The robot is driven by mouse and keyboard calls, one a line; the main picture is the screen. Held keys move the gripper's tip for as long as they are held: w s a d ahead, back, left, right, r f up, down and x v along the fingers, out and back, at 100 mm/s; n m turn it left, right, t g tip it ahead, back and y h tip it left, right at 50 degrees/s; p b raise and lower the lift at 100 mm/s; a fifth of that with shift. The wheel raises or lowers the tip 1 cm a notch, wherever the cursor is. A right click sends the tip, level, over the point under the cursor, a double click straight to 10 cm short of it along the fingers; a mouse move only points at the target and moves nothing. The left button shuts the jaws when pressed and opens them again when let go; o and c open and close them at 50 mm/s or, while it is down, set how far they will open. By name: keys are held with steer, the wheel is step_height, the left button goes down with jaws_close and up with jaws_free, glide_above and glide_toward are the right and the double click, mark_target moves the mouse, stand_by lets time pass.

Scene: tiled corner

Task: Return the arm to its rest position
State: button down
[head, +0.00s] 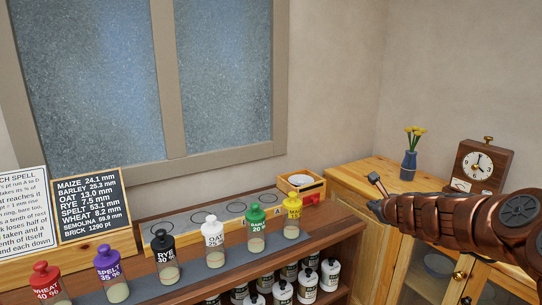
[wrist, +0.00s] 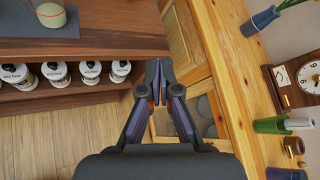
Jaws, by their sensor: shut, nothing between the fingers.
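My arm (head: 460,222) reaches in from the right edge in the head view, in front of the wooden cabinet. My gripper (head: 376,187) is at its left end, small and partly foreshortened there. In the wrist view my gripper (wrist: 157,82) has its two fingers together, with nothing between them. It hangs over the gap between the dark shelf and the pale wooden cabinet, apart from any bottle.
Several labelled bottles (head: 213,240) stand on a grey mat on the dark shelf unit (head: 335,228), with more bottles below. The cabinet top (head: 365,176) holds a blue flower vase (head: 408,165) and a clock (head: 480,165). A green item (wrist: 270,125) lies near the clock.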

steer(key=s+a+r+n+g+y+p, duration=0.1)
steer(key=s+a+r+n+y, duration=0.15)
steer(key=s+a+n, duration=0.5)
steer(key=s+a+r+n+g+y+p, duration=0.1)
steer(key=s+a+r+n+g+y, duration=0.3)
steer(key=a, duration=0.6)
steer(key=s+a+f+n, duration=0.3)
steer(key=s+a+n, duration=0.25)
steer(key=s, duration=0.25)
steer(key=s+f+n+g+h+p, duration=0.1)
steer(key=s+f+n+g, duration=0.2)
steer(key=s, duration=0.4)
steer(key=s+f+n+g+h+p, duration=0.15)
steer(key=s+n, duration=0.25)
steer(key=s, duration=0.4)
steer(key=s+d+f+n+g+h, duration=0.1)
steer(key=s+d+n+g+h, duration=0.1)
steer(key=s+d, duration=0.3)
steer(key=s+d+f+n+g+h, duration=0.1)
steer(key=s+d, duration=0.4)
steer(key=s, duration=0.7)
steer(key=shift+f+n+g+h, duration=0.3)
steer(key=shift+n+g+h, duration=0.4)
steer(key=shift+n+g, duration=0.4)
steer(key=shift+d, duration=0.1)
